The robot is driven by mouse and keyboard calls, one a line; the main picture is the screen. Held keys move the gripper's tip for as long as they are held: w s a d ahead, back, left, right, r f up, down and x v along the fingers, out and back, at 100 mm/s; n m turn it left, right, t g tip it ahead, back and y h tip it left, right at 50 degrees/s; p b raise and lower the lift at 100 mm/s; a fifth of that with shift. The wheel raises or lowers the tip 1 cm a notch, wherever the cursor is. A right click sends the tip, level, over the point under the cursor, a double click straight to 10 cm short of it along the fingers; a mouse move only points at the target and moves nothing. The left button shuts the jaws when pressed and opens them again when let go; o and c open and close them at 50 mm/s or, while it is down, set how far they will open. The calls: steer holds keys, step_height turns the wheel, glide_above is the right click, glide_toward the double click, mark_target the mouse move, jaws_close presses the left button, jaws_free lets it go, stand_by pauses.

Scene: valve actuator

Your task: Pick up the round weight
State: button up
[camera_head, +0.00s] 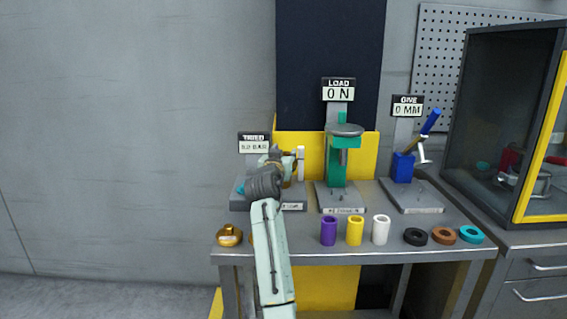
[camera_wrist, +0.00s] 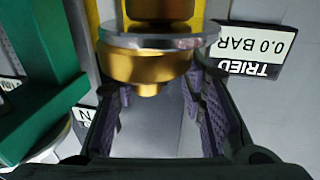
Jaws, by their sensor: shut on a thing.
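My gripper (camera_head: 287,161) is at the station under the "TRIED" sign, at the left of the bench. In the wrist view its two dark ribbed fingers (camera_wrist: 158,84) lie either side of a stepped brass piece (camera_wrist: 146,66) with a silver disc (camera_wrist: 160,42) above it. The gripper is shut on this brass piece; the exact contact is hard to see. A round, squat brass weight-like object (camera_head: 230,236) stands at the bench's front left corner, apart from the gripper. Part of another brass-coloured object (camera_head: 251,239) shows beside my arm, mostly hidden.
A green press (camera_head: 337,160) under the "LOAD 0 N" sign stands just right of my gripper. A blue device (camera_head: 404,167) is further right. Purple (camera_head: 328,231), yellow (camera_head: 355,231) and white (camera_head: 380,230) sleeves and several rings line the front edge.

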jaws_close()
steer(key=shift+r, duration=0.1)
